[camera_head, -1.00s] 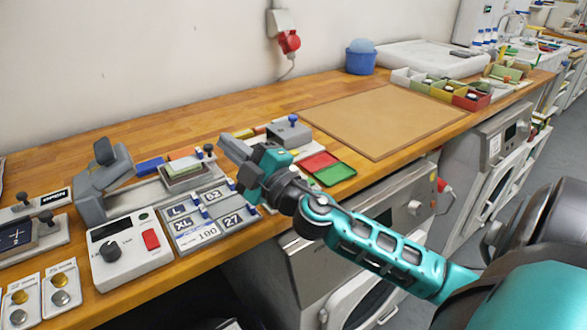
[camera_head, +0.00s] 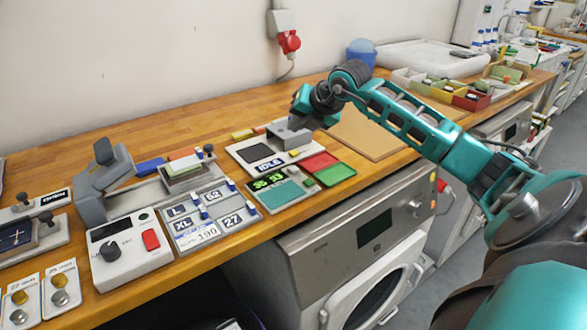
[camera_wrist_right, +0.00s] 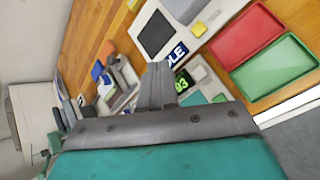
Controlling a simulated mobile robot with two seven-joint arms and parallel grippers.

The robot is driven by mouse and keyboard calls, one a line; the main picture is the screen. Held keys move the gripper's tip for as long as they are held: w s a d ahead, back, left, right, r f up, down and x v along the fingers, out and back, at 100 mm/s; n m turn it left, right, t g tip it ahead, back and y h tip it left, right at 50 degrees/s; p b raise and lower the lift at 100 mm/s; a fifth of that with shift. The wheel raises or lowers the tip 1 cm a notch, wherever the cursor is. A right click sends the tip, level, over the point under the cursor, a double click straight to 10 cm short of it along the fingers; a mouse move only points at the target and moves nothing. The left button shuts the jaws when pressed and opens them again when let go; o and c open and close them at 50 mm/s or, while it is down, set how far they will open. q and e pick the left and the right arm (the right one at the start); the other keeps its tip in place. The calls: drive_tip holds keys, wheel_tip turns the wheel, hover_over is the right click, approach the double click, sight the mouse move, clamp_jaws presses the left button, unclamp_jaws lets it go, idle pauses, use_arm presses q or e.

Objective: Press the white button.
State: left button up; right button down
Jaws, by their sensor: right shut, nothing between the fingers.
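The panel with green digits (camera_head: 274,188) lies on the bench. A small pale button (camera_head: 293,170), which looks white or light grey, is beside its digits. In the right wrist view a pale button (camera_wrist_right: 199,73) shows right of the green digits (camera_wrist_right: 183,82). My right gripper (camera_head: 292,122) is shut and empty, high by the grey block of the IDLE unit, back from the pale button and apart from it. Its fingertips are hard to make out in the head view; its shut fingers (camera_wrist_right: 157,85) show in the wrist view. My left gripper is not in view.
The IDLE unit (camera_head: 245,153) with a yellow button (camera_head: 294,153) stands behind the panel. Red (camera_head: 318,161) and green (camera_head: 334,175) trays lie to the right. A size-tag board (camera_head: 190,238) and a control box (camera_head: 125,262) with a red switch are left.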

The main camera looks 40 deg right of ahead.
sight(297, 170)
drive_tip(key=shift+f, duration=0.15)
wheel_tip(297, 170, down, 8)
drive_tip(key=b, duration=0.6)
drive_tip(key=shift+f, duration=0.3)
idle(0.3)
idle(1.3)
drive_tip(key=shift+f+b, duration=0.4)
